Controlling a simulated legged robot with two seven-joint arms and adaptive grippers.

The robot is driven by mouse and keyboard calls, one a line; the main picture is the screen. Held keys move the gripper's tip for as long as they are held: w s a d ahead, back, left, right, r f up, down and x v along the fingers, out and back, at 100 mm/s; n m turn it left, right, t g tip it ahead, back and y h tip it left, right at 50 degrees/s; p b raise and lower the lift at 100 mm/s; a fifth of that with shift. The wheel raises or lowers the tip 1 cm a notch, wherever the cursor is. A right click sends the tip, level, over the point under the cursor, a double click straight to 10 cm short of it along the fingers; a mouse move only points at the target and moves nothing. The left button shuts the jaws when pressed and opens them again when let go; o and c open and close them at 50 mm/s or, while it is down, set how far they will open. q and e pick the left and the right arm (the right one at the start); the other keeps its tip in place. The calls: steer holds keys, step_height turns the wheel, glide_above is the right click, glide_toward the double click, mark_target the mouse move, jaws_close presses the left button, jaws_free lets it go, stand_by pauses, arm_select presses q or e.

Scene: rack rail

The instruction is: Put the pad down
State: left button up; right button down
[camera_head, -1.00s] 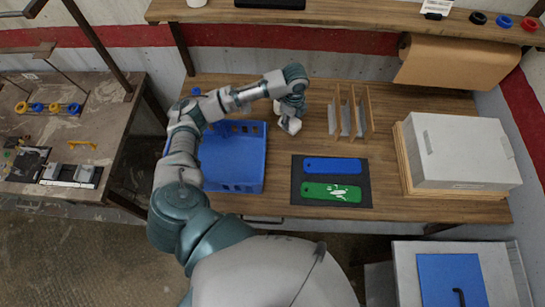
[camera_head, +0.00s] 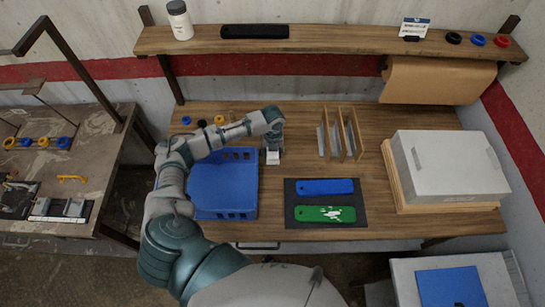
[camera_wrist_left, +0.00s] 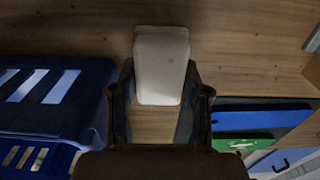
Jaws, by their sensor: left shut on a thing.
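A small whitish pad (camera_head: 272,158) is between the fingers of my left gripper (camera_head: 272,149), over the wooden table between the blue crate and the upright dividers. In the left wrist view the pad (camera_wrist_left: 161,50) sticks out past the fingertips of my left gripper (camera_wrist_left: 160,85), with table wood around it. I cannot tell whether its lower end touches the table. My right gripper is not in view.
A blue crate (camera_head: 250,192) stands left of the pad. Wooden dividers (camera_head: 350,135) stand to the right. A black mat (camera_head: 360,216) bears a blue bar (camera_head: 325,187) and a green bar (camera_head: 320,214). A large pale box (camera_head: 450,165) is far right. Bare table lies around the pad.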

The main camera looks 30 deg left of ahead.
arm_select(q)
step_height(320, 180, down, 3)
steer(key=shift+s+r, duration=0.1)
steer(key=shift+r, duration=0.1)
steer(key=shift+d, duration=0.25)
steer(key=o, duration=0.7)
steer(key=shift+f, duration=0.1)
steer(key=o, duration=0.4)
steer(key=shift+o, duration=0.2)
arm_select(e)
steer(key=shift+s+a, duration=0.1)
arm_select(q)
steer(key=shift+a, duration=0.1)
steer(key=shift+r, duration=0.35)
step_height(320, 180, up, 12)
steer(key=shift+f+b, duration=0.2)
steer(key=shift+b, duration=0.1)
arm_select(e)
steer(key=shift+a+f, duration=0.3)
